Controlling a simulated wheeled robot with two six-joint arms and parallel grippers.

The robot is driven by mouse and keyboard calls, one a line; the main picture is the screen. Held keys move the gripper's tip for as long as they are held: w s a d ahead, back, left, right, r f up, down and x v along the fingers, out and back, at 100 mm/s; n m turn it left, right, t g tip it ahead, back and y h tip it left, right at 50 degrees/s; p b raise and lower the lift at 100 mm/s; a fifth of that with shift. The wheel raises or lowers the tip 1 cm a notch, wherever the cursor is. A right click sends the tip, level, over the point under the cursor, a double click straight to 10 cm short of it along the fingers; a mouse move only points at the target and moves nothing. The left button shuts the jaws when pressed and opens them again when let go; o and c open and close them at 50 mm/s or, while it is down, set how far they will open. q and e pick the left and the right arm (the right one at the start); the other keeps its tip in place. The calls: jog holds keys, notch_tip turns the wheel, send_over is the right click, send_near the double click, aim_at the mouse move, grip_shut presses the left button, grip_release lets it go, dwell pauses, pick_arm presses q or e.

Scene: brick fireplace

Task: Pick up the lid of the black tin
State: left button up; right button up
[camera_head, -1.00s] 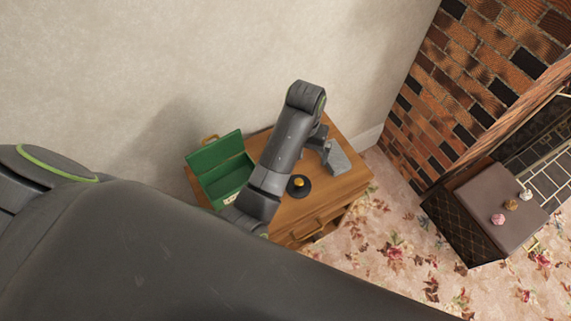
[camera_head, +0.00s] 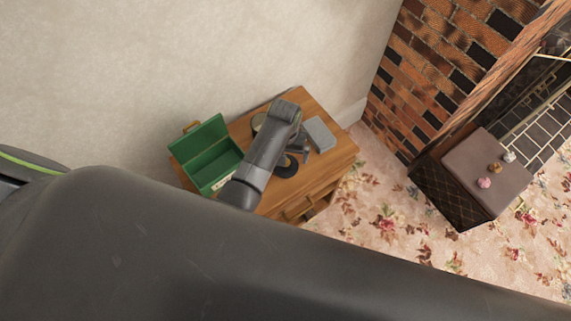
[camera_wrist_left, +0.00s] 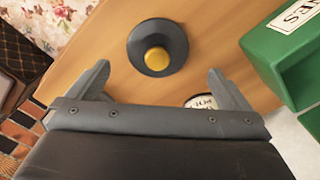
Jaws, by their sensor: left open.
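The black tin (camera_wrist_left: 140,47) is a round black shape with a yellow knob (camera_wrist_left: 156,58) in its middle, on the wooden cabinet top. In the head view the black tin (camera_head: 287,169) is partly hidden by my left arm. From above, I cannot tell the lid's edge from the tin's body. My left gripper (camera_wrist_left: 159,72) is open and empty, its fingers spread to either side of the knob's line in the wrist view, apart from the tin. In the head view the left gripper (camera_head: 301,150) is over the cabinet beside the tin. My right gripper is not in view.
An open green box (camera_head: 208,155) stands left on the cabinet (camera_head: 335,158). A grey box (camera_head: 320,133) lies right. A round item (camera_head: 258,121) sits behind my arm. A dark chest (camera_head: 485,165) with small flower-like items stands by the brick fireplace (camera_head: 440,60).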

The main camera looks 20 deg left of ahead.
aim_at(291, 167)
pick_arm(q)
jog(key=shift+s+d+f, duration=0.1)
jog(key=shift+s+f, duration=0.05)
jog(key=shift+f, duration=0.95)
jog(key=shift+s+d+f, duration=0.1)
jog(key=shift+f, duration=1)
jog(key=c, duration=1.1)
